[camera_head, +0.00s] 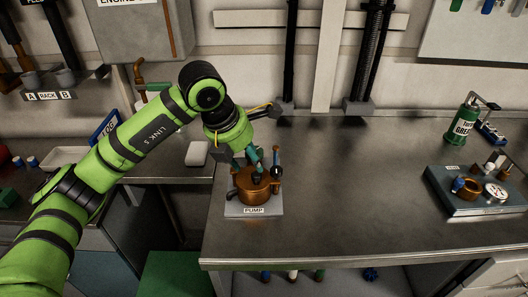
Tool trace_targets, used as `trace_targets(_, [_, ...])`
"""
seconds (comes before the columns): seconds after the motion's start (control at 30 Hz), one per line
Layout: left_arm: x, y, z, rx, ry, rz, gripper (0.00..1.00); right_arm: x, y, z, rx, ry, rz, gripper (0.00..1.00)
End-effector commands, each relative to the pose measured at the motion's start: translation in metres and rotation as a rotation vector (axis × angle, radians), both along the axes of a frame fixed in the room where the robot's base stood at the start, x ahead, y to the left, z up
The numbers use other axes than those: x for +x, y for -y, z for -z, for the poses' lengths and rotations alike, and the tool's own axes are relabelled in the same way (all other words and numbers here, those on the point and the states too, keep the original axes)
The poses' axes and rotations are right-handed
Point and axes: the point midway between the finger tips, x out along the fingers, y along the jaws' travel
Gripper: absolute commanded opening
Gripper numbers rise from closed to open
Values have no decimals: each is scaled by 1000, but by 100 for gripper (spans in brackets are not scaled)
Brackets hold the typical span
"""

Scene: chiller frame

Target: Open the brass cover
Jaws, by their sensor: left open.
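A round brass-coloured pump body (258,190) with a domed top stands upright on a pale plate (236,211) labelled PUMP, near the left side of the steel bench. I cannot tell where the brass cover's edge or hinge is. My left gripper (257,164) reaches over the pump from the upper left, pointing down. It is open, with its fingers just above or beside the pump's top; contact cannot be made out. The gripper hides part of the pump's top and back. My right gripper is out of view.
A blue-grey board (447,203) with a gauge (496,191) and brass-coloured parts lies at the right. A green bottle labelled as grease (464,125) stands behind it. A white block (197,153) is left of the pump. The bench middle (350,185) is clear.

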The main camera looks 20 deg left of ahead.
Motion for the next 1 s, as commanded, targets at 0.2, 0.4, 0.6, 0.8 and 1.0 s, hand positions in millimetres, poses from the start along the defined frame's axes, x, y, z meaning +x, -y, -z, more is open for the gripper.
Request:
trace_targets(0.2, [3, -1, 9, 12, -5, -7, 48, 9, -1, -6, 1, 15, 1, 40])
trace_targets(0.4, [13, 5, 37, 9, -5, -5, 48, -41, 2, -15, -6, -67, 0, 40])
trace_targets(0.6, [21, 9, 59, 8, -2, -6, 48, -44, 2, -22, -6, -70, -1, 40])
trace_targets(0.8, [23, 11, 65, 9, 1, -6, 48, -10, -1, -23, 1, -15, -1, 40])
trace_targets(1.0, [23, 11, 65, 9, 0, -5, 28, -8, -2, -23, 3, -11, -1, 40])
